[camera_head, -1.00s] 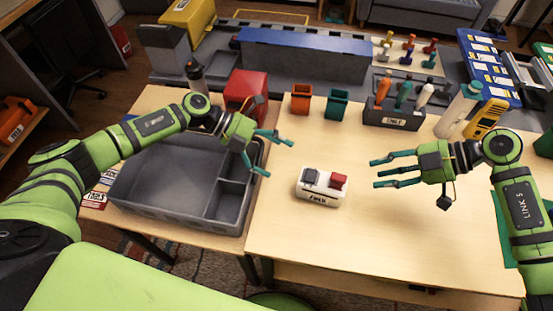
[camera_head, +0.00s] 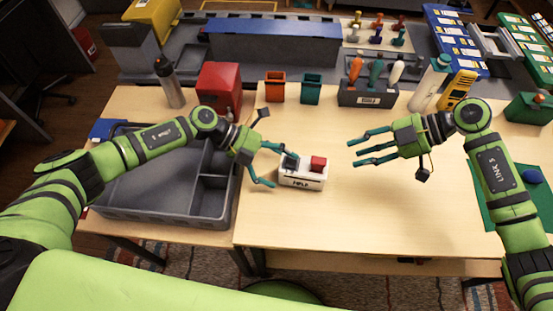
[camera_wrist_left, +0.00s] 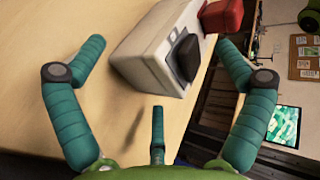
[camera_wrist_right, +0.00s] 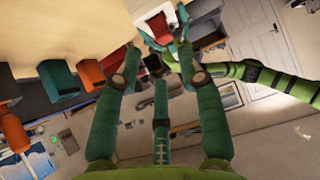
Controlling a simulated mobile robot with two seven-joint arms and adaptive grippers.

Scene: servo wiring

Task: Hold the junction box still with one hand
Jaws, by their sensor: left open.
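The junction box (camera_head: 302,181) is a small white box with a dark block and a red block on top. It stands on the wooden table near the middle. My left gripper (camera_head: 281,169) is open at the box's left end, its fingers spread to either side of that end. In the left wrist view the box (camera_wrist_left: 143,48) lies between and ahead of the spread fingers; contact cannot be told. My right gripper (camera_head: 358,148) is open and empty, right of the box and apart from it. The box's red block also shows in the right wrist view (camera_wrist_right: 158,27).
A grey divided tray (camera_head: 150,212) lies left of the box. A red box (camera_head: 219,88), orange bin (camera_head: 275,87), teal bin (camera_head: 311,88) and tool holder (camera_head: 367,96) stand behind. The table in front of the box is clear.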

